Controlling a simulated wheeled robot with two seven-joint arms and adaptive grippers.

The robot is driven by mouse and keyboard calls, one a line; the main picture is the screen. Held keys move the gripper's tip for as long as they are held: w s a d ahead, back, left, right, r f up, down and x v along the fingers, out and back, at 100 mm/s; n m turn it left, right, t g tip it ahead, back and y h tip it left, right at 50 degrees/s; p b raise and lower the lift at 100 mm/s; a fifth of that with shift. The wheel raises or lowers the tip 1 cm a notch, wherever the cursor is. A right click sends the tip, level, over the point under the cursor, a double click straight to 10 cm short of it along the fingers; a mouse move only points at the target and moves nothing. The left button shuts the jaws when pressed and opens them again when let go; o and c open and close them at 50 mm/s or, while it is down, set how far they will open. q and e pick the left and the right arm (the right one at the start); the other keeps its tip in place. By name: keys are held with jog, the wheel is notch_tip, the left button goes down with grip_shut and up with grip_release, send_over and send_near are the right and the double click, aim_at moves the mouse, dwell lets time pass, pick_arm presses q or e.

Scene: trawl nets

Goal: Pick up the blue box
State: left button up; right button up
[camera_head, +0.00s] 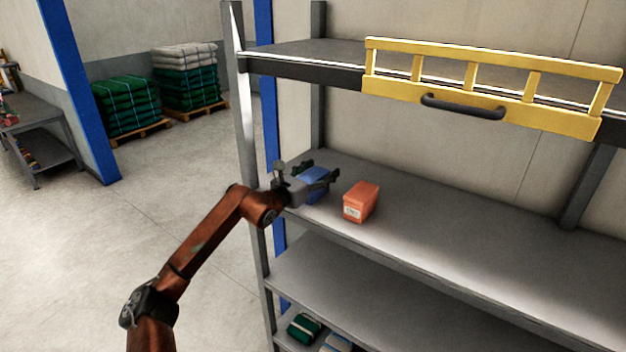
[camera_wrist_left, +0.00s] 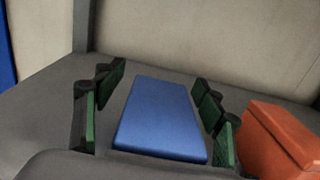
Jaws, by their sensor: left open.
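The blue box (camera_head: 314,174) lies on the middle shelf of the rack, near its left end. In the left wrist view the blue box (camera_wrist_left: 162,118) sits between the two fingers. My left gripper (camera_head: 319,173) is open around the box, with one finger on each side. In the left wrist view a gap shows between the left finger and the box; the right finger is closer to it. The wrist hides part of the box in the head view. My right gripper is not in view.
An orange box (camera_head: 361,201) stands just right of the gripper on the same shelf (camera_head: 470,240). A yellow guard rail (camera_head: 490,85) with a black handle hangs on the upper shelf. The shelf's right part is clear. The rack's left upright (camera_head: 244,110) is close to my arm.

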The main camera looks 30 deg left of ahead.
pick_arm(q)
jog(key=shift+w+d+f, duration=0.1)
jog(key=shift+w+d, duration=0.05)
jog(key=shift+w, duration=0.5)
jog(key=shift+c, duration=0.5)
jog(key=shift+s, duration=0.1)
jog(key=shift+c, duration=0.8)
jog(key=c, duration=1.2)
